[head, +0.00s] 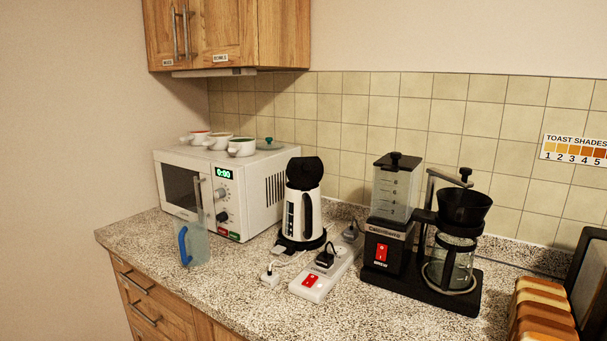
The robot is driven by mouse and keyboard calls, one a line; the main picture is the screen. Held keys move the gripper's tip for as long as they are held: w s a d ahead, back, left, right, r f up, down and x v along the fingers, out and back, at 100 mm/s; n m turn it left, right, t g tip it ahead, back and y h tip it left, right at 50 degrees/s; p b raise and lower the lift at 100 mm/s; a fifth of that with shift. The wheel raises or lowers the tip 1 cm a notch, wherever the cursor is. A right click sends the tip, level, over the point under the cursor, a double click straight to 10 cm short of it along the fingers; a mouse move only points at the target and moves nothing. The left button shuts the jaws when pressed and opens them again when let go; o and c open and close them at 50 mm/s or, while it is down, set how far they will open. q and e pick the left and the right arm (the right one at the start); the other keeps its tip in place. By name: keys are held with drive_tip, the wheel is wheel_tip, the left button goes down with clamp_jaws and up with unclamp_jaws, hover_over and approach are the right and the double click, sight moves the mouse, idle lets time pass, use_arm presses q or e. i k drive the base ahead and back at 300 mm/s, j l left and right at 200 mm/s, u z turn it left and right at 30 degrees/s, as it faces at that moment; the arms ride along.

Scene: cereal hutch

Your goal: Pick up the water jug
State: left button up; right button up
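The water jug (198,240) stands upright on the speckled counter, in front of the microwave. It is clear and bluish, with a blue handle (183,245) on its left side. Whether it holds water is too faint to tell. No gripper of mine shows in the head view.
A microwave (236,172) with several bowls on top stands behind the jug. To the right are a white kettle (294,220), a power strip (312,281) with plugs, a coffee maker (382,248) and bread slices (541,310). The counter's front left (140,235) is clear.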

sight(191, 226)
drive_tip(key=i+j, duration=0.3)
drive_tip(key=j, duration=0.15)
drive_tip(key=i+j+u, duration=0.1)
drive_tip(key=i+j, duration=0.25)
drive_tip(key=j, duration=0.1)
